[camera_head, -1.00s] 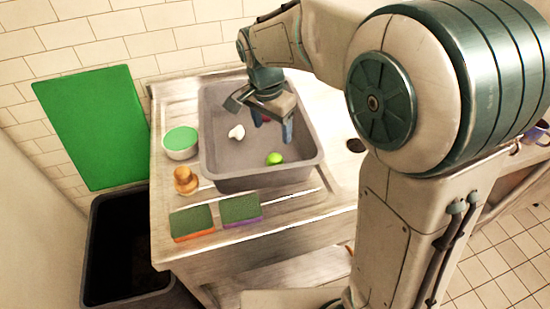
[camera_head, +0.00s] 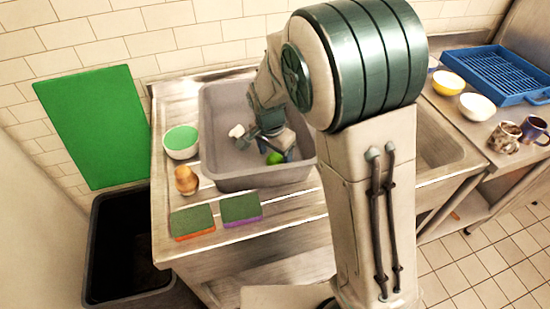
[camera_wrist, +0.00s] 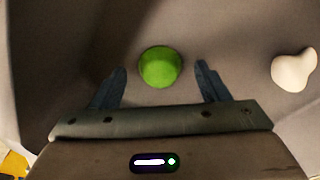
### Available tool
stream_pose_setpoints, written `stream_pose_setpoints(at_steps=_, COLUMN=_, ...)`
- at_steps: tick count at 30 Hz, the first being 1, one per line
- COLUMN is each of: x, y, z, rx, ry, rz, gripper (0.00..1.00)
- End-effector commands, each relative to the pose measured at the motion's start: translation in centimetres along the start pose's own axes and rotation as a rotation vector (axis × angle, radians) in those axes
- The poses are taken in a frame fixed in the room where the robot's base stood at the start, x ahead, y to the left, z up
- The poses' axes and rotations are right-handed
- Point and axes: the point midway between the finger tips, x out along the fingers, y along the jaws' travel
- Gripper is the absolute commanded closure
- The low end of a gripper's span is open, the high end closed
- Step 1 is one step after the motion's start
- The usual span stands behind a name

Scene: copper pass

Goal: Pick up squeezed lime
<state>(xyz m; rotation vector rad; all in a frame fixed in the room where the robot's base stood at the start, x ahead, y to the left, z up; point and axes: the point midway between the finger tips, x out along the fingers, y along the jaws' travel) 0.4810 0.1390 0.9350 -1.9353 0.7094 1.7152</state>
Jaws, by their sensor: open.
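The squeezed lime (camera_head: 275,158) is a small bright green piece on the floor of the grey tub (camera_head: 228,184). In the wrist view the lime (camera_wrist: 160,67) lies between and slightly beyond the two dark fingertips. My gripper (camera_wrist: 163,78) is open, with a gap on each side of the lime and nothing held. In the head view my gripper (camera_head: 268,146) is low inside the tub, right by the lime, and partly covers it.
A whitish lump (camera_head: 237,131) lies in the tub; it also shows at the right of the wrist view (camera_wrist: 294,70). A green-filled bowl (camera_head: 181,142), a wooden-looking knob (camera_head: 186,181) and two sponges (camera_head: 192,222) (camera_head: 240,208) stand outside the tub. A blue rack (camera_head: 497,75) is far right.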

Motion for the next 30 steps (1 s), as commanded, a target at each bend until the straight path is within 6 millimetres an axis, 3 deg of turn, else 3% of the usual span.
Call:
stream_pose_setpoints(at_steps=4, x=0.0, y=0.0, z=0.0, rx=0.0, ry=0.0, rz=0.0, gripper=0.31)
stream_pose_setpoints(at_steps=5, x=0.0, y=0.0, z=0.0, rx=0.0, ry=0.0, rz=0.0, gripper=0.37)
stream_pose_setpoints(at_steps=9, x=0.0, y=0.0, z=0.0, rx=0.0, ry=0.0, rz=0.0, gripper=0.76)
stream_pose_setpoints(at_steps=10, x=0.0, y=0.0, z=0.0, rx=0.0, ry=0.0, rz=0.0, gripper=0.78)
stream_pose_setpoints(at_steps=22, x=-0.6, y=-0.1, z=-0.1, rx=0.0, ry=0.001, rz=-0.003, gripper=0.78)
stream_pose_setpoints(at_steps=30, x=-5.5, y=-0.1, z=-0.7, rx=0.001, ry=0.002, rz=-0.007, gripper=0.78)
